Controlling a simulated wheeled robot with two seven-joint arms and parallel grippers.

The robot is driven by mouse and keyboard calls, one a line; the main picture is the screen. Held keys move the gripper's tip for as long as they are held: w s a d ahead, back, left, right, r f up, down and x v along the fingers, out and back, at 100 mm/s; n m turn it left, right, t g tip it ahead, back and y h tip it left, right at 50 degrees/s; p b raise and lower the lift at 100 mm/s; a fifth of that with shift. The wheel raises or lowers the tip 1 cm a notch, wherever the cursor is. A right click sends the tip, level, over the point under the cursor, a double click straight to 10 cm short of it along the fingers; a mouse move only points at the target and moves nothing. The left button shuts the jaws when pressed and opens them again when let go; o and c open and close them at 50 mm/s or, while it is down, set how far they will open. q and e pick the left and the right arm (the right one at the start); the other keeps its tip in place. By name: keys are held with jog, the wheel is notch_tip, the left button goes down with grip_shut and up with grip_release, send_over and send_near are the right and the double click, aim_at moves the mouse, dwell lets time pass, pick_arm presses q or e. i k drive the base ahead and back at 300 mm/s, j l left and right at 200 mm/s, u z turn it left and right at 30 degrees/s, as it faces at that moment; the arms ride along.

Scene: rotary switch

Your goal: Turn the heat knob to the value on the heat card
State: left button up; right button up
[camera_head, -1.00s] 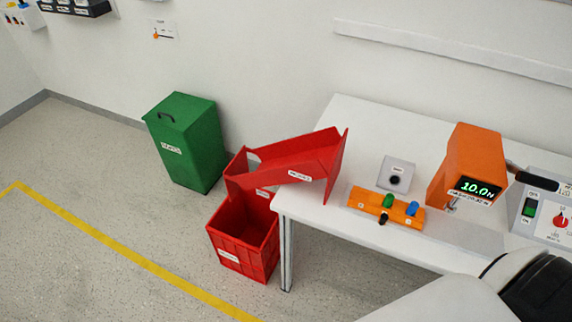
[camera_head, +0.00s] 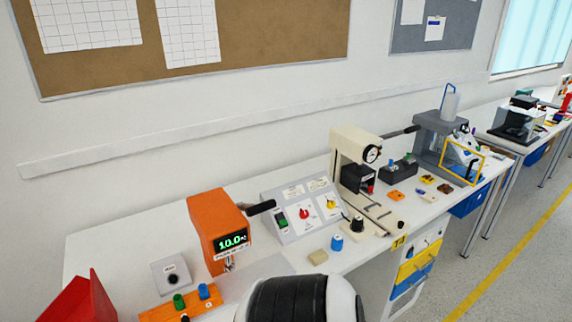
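A sloped grey control panel (camera_head: 284,236) stands on the white bench in the head view. It carries a red knob (camera_head: 304,213), a yellow knob (camera_head: 331,203) and a green switch (camera_head: 282,222). Small white cards (camera_head: 293,191) sit along its upper part. Their print, the dial marks and the knob pointers are too small to read, so I cannot tell which knob is heat. Neither of my grippers is in view. A black and white part of my own body shows at the bottom middle.
Left of the panel stands an orange device (camera_head: 215,228) with a green "10.0" display; its black handle reaches toward the panel. In front lie a blue knob-like piece (camera_head: 337,242) and a beige block (camera_head: 317,257). A cream press (camera_head: 352,150) stands right of the panel.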

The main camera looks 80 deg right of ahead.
aim_at(304, 213)
jog(key=z, duration=2.75)
